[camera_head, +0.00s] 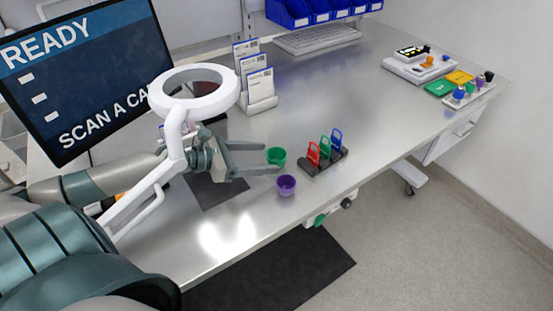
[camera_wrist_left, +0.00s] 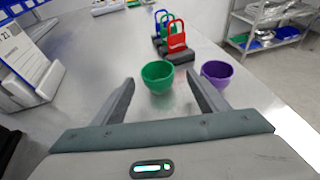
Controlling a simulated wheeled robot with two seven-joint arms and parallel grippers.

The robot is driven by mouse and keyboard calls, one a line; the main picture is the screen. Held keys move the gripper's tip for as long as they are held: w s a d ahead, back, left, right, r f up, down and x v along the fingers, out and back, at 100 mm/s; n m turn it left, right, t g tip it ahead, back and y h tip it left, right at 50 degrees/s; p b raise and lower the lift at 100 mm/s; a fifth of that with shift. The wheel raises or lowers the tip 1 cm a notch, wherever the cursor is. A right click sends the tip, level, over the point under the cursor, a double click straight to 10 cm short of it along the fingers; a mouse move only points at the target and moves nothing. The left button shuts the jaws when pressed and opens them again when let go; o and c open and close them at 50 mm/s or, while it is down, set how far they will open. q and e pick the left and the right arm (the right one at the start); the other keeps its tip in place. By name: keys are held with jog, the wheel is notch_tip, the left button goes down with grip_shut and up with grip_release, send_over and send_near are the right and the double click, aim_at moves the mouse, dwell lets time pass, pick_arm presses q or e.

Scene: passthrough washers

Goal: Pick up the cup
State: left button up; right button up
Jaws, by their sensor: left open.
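A green cup (camera_head: 276,156) stands upright on the metal bench. In the left wrist view the green cup (camera_wrist_left: 158,76) stands between and just beyond my open fingertips. A purple cup (camera_head: 286,185) stands close by, nearer the bench's front edge. In the left wrist view the purple cup (camera_wrist_left: 216,73) is just outside the right-hand finger. My left gripper (camera_head: 275,157) is open and empty, low over the bench, with its fingers pointing at the green cup. It also shows in the left wrist view (camera_wrist_left: 160,85). My right gripper is not in view.
A rack with red, green and blue tags (camera_head: 324,152) stands right of the cups. A white ring lamp (camera_head: 187,112) rises beside my left arm. A card holder (camera_head: 262,104) and a monitor (camera_head: 80,75) stand behind. The bench's middle is clear.

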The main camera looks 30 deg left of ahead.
aim_at(283, 154)
pick_arm(q)
jog(key=shift+w, duration=0.1)
jog(key=shift+w+d+p, duration=0.3)
jog(key=shift+w+p, duration=0.05)
jog(key=shift+w, duration=0.2)
jog(key=shift+w+d+p, duration=0.3)
jog(key=shift+w+p, duration=0.05)
jog(key=shift+w, duration=0.2)
jog(key=shift+p+x, duration=0.3)
jog(key=shift+x, duration=1.05)
jog(key=shift+f, duration=0.1)
jog(key=c, duration=1.1)
